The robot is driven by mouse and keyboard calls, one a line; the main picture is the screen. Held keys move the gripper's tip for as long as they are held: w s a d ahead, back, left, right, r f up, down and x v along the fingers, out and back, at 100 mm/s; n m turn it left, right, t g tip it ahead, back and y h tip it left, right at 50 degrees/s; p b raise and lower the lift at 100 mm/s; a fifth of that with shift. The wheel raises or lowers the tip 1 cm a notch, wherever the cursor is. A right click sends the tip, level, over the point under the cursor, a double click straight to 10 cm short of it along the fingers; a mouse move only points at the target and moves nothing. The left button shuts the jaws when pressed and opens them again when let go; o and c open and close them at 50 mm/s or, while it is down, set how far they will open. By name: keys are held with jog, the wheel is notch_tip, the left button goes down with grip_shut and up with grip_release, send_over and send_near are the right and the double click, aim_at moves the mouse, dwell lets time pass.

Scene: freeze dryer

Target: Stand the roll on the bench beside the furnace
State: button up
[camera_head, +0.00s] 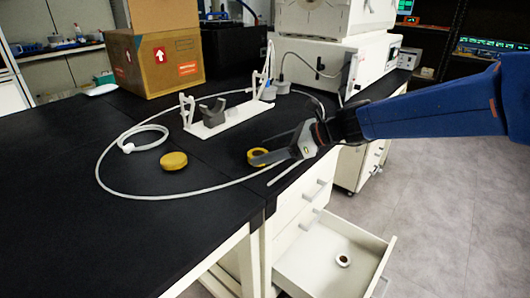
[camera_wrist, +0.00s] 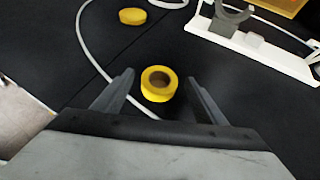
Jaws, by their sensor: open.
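The yellow roll (camera_head: 256,154) with a dark hole lies flat on the black bench (camera_head: 60,215) near its front edge. In the wrist view the roll (camera_wrist: 149,92) shows between my two fingertips, its hole facing up. My gripper (camera_head: 274,153) is open and empty, low over the bench at the roll; its fingers (camera_wrist: 160,80) appear on either side of it. I cannot tell whether they touch it. A finger hides part of the roll in the head view. A white boxy appliance (camera_head: 372,58), perhaps the furnace, stands at the back right.
A yellow round block (camera_head: 173,161) lies left of the roll. A white stand with a grey cradle (camera_head: 213,126) is behind. A white hose (camera_head: 125,194) loops around them. A cardboard box (camera_head: 135,65) stands at the back. Below, an open drawer (camera_head: 312,275) holds a small white ring.

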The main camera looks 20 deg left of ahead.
jog(key=v, duration=1.1)
jog(key=shift+d, duration=0.15)
jog(key=s+d+f+n+t+h, duration=0.1)
jog(key=s+d+f+n+h, duration=0.3)
jog(key=d, duration=0.9)
jog(key=s+d+f+n+t+h, duration=0.2)
jog(key=s+d+f+n+h, duration=0.2)
jog(key=s+d+n, duration=0.4)
jog(key=s+d+f+n+t+h, duration=0.1)
jog(key=s+d+f+n+h, duration=0.3)
jog(key=s+d, duration=0.6)
jog(key=d+f+n, duration=0.1)
jog(key=d+n, duration=0.1)
jog(key=d, duration=0.5)
jog(key=shift+d+t, duration=0.3)
jog(key=shift+t, duration=0.1)
jog(key=shift+s, duration=0.2)
